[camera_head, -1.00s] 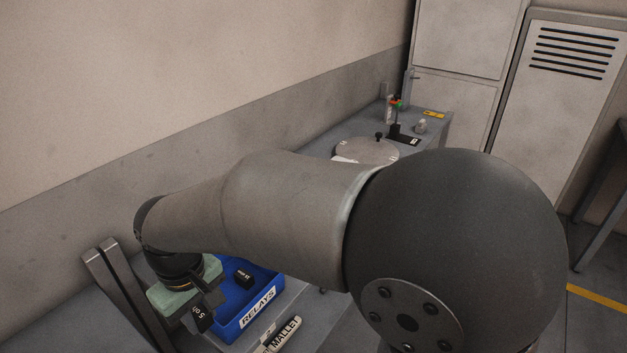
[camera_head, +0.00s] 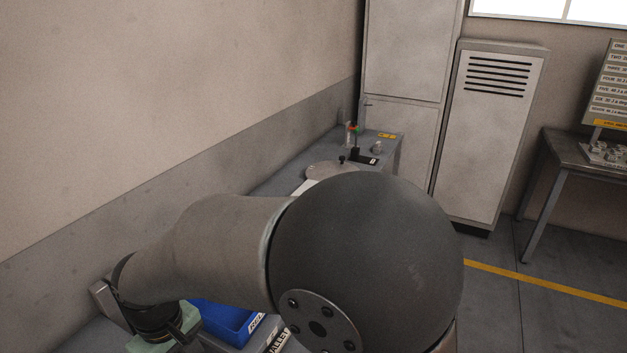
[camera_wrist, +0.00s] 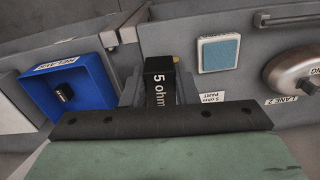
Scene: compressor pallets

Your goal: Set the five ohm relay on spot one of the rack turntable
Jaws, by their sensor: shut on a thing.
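The five ohm relay (camera_wrist: 159,84) is a black block with white "5 ohm" lettering, seen upright in the middle of the wrist view. My gripper (camera_wrist: 160,96) is shut on it, with a grey finger on each side. In the head view my gripper's green body shows at the bottom left edge, and the held relay cannot be made out. The turntable (camera_head: 326,170) is a pale round disc with a dark knob (camera_head: 342,159), on the far part of the bench. My arm hides part of it, and its spot markings cannot be read.
A blue relays bin (camera_wrist: 88,92) holds another black relay (camera_wrist: 64,91). A small stand (camera_head: 358,152) is behind the turntable. A table (camera_head: 572,150) stands right.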

